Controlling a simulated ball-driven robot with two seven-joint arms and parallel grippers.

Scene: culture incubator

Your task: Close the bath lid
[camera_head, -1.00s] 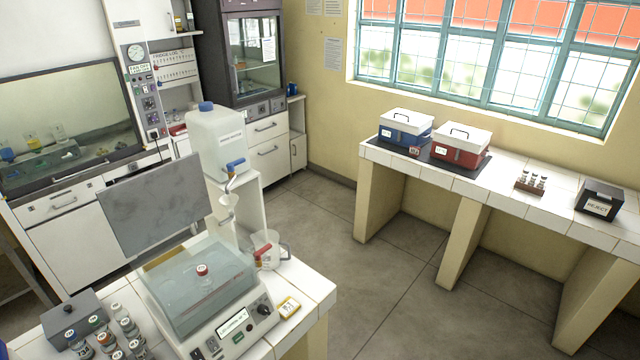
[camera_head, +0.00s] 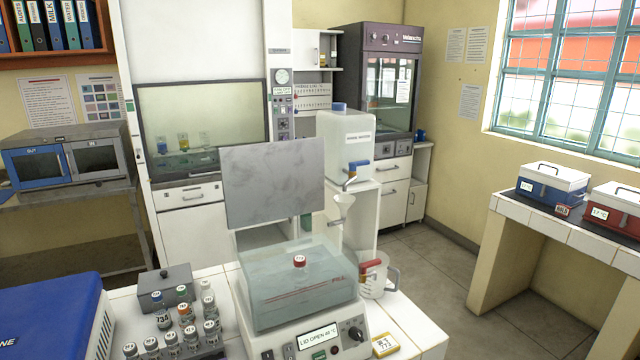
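The water bath (camera_head: 300,290) stands on the white tiled bench in the lower middle, with clear walls and a control panel in front. Its display (camera_head: 319,338) reads "LID OPEN 44 °C". The grey flat lid (camera_head: 272,187) stands raised, nearly upright, at the back of the bath. A red-capped vial (camera_head: 300,261) shows inside the bath. Neither of my grippers is in view.
Several capped vials (camera_head: 187,318) and a grey box (camera_head: 166,284) stand left of the bath. A blue machine (camera_head: 50,315) is at lower left. A jug (camera_head: 376,278), a yellow timer-like item (camera_head: 386,345) and a white water container (camera_head: 344,145) are close by.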

